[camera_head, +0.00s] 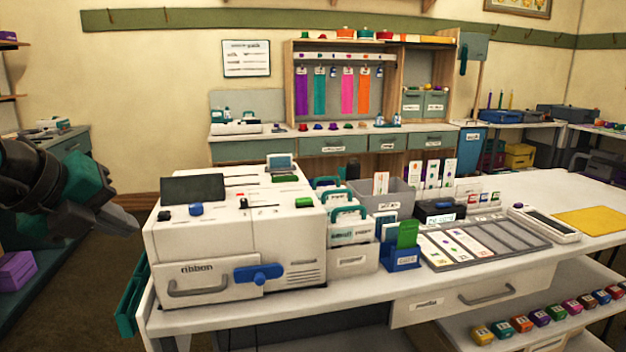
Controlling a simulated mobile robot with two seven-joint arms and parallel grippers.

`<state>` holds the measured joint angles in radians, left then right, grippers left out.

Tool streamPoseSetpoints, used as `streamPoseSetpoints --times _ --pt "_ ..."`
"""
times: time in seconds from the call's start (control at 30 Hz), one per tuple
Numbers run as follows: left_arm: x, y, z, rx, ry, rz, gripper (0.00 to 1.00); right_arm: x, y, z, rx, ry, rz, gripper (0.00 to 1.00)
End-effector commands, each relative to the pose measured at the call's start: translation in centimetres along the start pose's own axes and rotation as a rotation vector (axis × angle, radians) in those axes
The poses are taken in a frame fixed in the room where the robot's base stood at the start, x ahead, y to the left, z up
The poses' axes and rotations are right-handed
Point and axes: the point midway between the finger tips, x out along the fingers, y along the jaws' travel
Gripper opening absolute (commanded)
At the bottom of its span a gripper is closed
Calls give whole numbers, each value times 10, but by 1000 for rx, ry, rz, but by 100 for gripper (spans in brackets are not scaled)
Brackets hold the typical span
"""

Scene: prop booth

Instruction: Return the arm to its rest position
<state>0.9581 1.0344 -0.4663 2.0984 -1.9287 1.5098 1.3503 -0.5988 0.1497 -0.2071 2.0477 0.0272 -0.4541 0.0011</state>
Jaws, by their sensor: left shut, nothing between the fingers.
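My left gripper (121,221) comes in from the left edge, dark with a teal block and grey fingers. Its fingers are shut and empty, pointing right and down. It hangs over the floor, just left of the white ribbon machine (235,235) and apart from it. My right gripper does not show in this view.
The ribbon machine stands on a white table (350,306) with card holders (351,240), a blue holder (401,258), a tray of cards (497,245) and a yellow mat (590,220). A teal bin (131,300) hangs at the table's left end.

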Motion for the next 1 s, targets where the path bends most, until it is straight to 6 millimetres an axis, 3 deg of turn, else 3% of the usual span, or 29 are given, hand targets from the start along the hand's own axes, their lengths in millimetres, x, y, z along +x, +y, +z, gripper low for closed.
streamPoseSetpoints --times 0.13,0.33,0.43,0.57,0.67,0.8,0.87,1.0 --pt "33 -27 -61 29 261 -198 0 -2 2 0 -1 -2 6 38" --pt "46 -70 -140 -92 591 -595 0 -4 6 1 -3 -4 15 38" --pt "43 -87 -160 -269 694 -822 0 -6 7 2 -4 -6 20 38" --pt "47 -92 -160 -600 715 -1056 0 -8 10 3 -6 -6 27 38" --pt "64 -74 -151 -910 649 -1153 0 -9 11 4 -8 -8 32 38" --pt "108 -16 -149 -1376 463 -1128 0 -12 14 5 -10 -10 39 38" --pt "130 19 -159 -1572 365 -1055 0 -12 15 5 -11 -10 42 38" --pt "170 102 -210 -1935 159 -791 0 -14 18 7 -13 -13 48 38"
